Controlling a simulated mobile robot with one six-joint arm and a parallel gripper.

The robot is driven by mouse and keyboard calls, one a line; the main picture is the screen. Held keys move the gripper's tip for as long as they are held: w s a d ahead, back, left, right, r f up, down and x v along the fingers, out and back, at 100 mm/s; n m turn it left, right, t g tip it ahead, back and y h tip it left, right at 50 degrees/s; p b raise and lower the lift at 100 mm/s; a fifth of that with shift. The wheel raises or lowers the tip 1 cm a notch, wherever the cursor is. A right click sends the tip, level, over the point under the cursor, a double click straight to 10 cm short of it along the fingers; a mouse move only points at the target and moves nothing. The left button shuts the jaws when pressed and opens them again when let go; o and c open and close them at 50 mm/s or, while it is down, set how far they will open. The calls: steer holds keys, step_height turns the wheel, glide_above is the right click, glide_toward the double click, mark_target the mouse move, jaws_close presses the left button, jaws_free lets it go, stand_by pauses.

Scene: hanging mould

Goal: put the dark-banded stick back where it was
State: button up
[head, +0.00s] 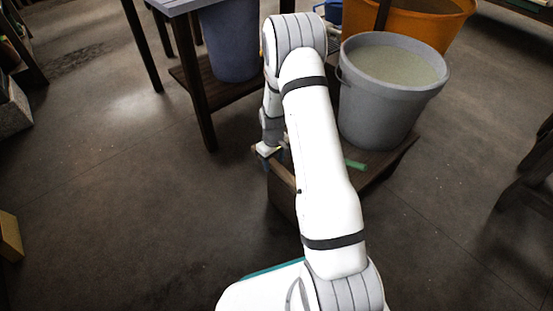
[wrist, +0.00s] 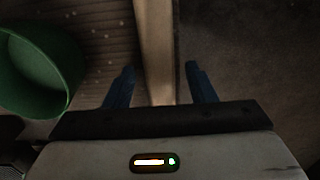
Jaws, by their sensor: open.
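My gripper (head: 267,163) is low at the left edge of a small wooden stand in the head view. In the wrist view my gripper (wrist: 160,68) has its two blue fingers apart. Between them runs a pale wooden strip (wrist: 155,40), which looks like the stand's edge. I see nothing held in the fingers. I cannot make out a stick with a dark band in either view. My arm hides part of the stand.
The low wooden stand (head: 393,164) bears a grey bucket (head: 375,110) with pale contents. A green round vessel (wrist: 60,75) is left of the fingers. An orange tub (head: 425,25) and a table with dark legs (head: 193,90) stand behind.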

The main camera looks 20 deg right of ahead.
steer(key=s+a+r+p, duration=0.1)
steer(key=s+r+p, duration=0.15)
steer(key=r, duration=0.85)
steer(key=s+a+r+p, duration=0.1)
steer(key=r+p, duration=0.2)
steer(key=r, duration=0.7)
steer(key=s+a+r+m, duration=0.1)
steer(key=s+r+m, duration=0.1)
steer(key=s+r, duration=0.5)
steer(key=s+a+r+m+t, duration=0.1)
steer(key=s+a+r+m, duration=0.1)
steer(key=s+r, duration=0.6)
steer(key=s, duration=0.7)
steer(key=shift+s+r, duration=0.25)
steer(key=shift+s, duration=0.1)
steer(key=shift+a, duration=0.1)
